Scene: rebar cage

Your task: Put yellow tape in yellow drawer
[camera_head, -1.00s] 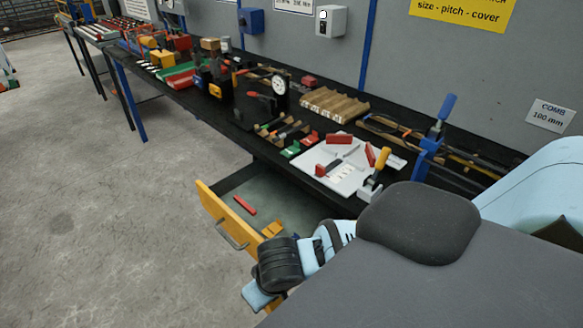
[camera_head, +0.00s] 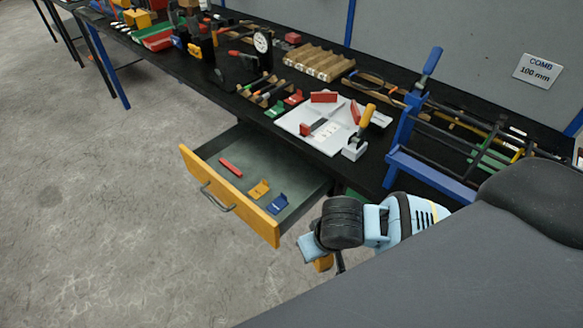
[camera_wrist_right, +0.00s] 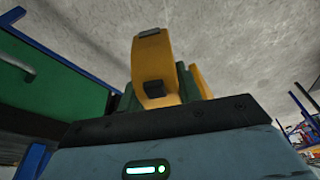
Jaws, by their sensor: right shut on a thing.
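The yellow drawer (camera_head: 229,194) is pulled open under the black bench, with a yellow front and a dark handle. Inside it lie a red piece (camera_head: 231,167), a small yellow piece (camera_head: 259,189) and a blue piece (camera_head: 277,204). My right gripper (camera_head: 322,262) is just right of the drawer's near front corner, outside it. It is shut on the yellow tape (camera_wrist_right: 155,62), which fills the space between the fingers in the right wrist view; only a bit of yellow shows below the gripper in the head view. My left gripper is not in view.
The bench (camera_head: 372,160) above the drawer holds a white board (camera_head: 318,133) with red pieces, a yellow-handled clamp (camera_head: 360,130) and a blue rack (camera_head: 430,170). A green panel (camera_wrist_right: 50,80) is at the left in the wrist view. The floor left of the drawer is clear.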

